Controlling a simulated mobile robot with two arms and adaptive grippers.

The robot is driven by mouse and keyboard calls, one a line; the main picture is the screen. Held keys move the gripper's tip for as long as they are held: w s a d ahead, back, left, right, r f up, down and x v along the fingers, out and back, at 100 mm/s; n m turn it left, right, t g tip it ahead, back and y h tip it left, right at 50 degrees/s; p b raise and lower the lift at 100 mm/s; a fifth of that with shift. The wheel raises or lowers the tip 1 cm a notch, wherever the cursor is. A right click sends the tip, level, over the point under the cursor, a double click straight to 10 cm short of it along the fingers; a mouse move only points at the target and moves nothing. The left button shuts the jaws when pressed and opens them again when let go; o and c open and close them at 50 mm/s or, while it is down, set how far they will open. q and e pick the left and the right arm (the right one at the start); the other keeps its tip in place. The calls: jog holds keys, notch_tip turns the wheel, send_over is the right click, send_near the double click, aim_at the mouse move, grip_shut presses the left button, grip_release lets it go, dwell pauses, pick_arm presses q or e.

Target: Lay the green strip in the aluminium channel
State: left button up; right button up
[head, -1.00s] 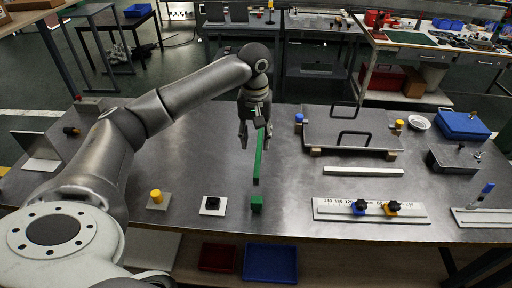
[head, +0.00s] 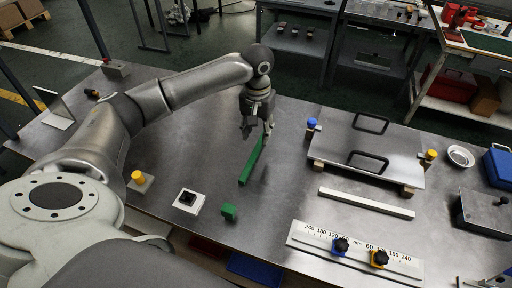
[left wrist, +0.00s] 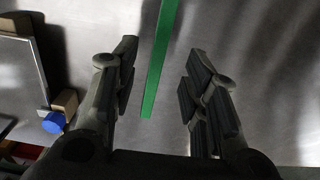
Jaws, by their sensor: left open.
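The green strip (head: 253,160) lies on the grey metal table, its far end partly hidden behind my left gripper (head: 257,135). In the left wrist view the strip (left wrist: 157,70) runs between the two open fingers (left wrist: 163,62), nearer the left one, with clear space to both. The gripper is empty and points down above the strip's far part; I cannot tell its exact height. A long pale bar (head: 365,203) to the right may be the aluminium channel; its groove cannot be made out. My right gripper is not in view.
A small green block (head: 228,211) and a white square piece with a dark centre (head: 188,199) lie near the front edge. A ruler plate (head: 318,246) with blue and orange clamps is at front right. A grey plate with two handles (head: 345,153) stands behind the pale bar.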

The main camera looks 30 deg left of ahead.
aim_at(257, 147)
pick_arm(q)
jog(key=shift+f, duration=0.5)
jog(key=shift+w+d+f, duration=0.1)
jog(key=shift+f, duration=0.15)
jog(key=f+p, duration=0.1)
jog(key=f, duration=0.3)
jog(key=shift+a+f, duration=0.2)
jog(key=shift+f, duration=0.35)
jog(key=shift+c, duration=1.5)
jog(key=c, duration=0.5)
grip_shut()
jog(key=shift+w, duration=0.1)
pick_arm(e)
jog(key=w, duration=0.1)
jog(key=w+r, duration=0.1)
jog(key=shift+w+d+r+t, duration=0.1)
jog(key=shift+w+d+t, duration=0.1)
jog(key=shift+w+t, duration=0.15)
